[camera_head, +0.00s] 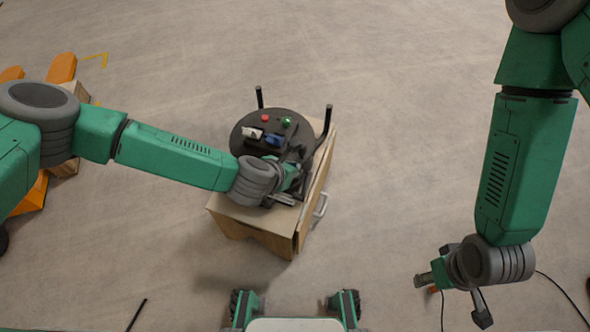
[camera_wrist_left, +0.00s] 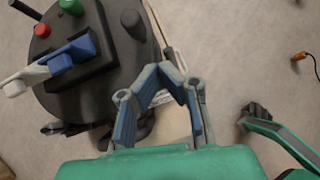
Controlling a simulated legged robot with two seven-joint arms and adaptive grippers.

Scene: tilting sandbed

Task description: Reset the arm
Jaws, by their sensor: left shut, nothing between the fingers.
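My left gripper (camera_head: 292,178) is over the right side of a black round platform, partly hidden by its own wrist. In the left wrist view, its blue-grey fingers (camera_wrist_left: 160,72) meet at the tips with nothing between them, beside the platform's edge. My right arm hangs at the right of the head view. Its gripper (camera_head: 455,287) is low over the floor, away from the platform. It is small and seen at an angle, so its opening is unclear.
The black round platform (camera_head: 246,137) has a red button (camera_head: 265,118), a green button (camera_head: 286,121) and white and blue parts. It sits on a wooden box (camera_head: 255,227) with black posts. Orange equipment (camera_head: 62,68) stands at far left. A cable lies at right.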

